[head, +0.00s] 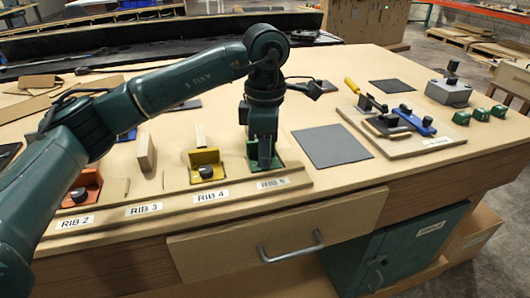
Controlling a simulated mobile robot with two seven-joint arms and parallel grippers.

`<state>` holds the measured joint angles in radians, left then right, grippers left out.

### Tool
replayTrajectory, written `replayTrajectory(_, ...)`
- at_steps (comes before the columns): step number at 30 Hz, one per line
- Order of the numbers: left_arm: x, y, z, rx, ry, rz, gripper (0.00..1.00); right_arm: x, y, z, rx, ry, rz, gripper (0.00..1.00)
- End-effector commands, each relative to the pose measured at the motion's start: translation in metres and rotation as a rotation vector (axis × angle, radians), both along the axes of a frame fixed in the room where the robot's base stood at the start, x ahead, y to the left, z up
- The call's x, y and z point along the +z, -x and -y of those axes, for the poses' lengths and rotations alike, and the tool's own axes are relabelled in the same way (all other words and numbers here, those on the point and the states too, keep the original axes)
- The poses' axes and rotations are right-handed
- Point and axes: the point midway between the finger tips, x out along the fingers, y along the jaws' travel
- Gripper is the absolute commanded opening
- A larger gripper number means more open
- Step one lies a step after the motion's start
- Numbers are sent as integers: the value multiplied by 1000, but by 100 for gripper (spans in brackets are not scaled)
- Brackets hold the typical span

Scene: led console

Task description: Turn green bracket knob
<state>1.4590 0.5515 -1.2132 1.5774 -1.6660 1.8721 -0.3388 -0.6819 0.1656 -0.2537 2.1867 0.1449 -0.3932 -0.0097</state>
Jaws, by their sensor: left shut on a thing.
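The green bracket (253,149) sits in the rightmost slot of the rib row, above a white label. My left gripper (264,158) points straight down at it and covers most of it. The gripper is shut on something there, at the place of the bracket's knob. The knob itself is hidden behind the fingers, so its turn angle cannot be seen. My right gripper is not in view.
A yellow bracket (206,165) with a black knob stands just left, and an orange bracket (84,188) further left. A dark grey mat (331,146) lies right of the gripper. Beyond it is a wooden board (432,145) with clamps. A drawer handle (291,248) is below.

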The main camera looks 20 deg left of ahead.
Motion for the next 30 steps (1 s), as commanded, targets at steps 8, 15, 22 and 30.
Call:
replayTrajectory(8,5,-2,0,-261,6,15,0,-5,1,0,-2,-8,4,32)
replayTrajectory(15,6,-2,0,-487,5,17,0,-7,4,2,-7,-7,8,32)
replayTrajectory(22,6,-2,0,-688,4,17,0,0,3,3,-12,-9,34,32)
replayTrajectory(30,6,-2,0,-861,4,17,0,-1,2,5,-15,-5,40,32)
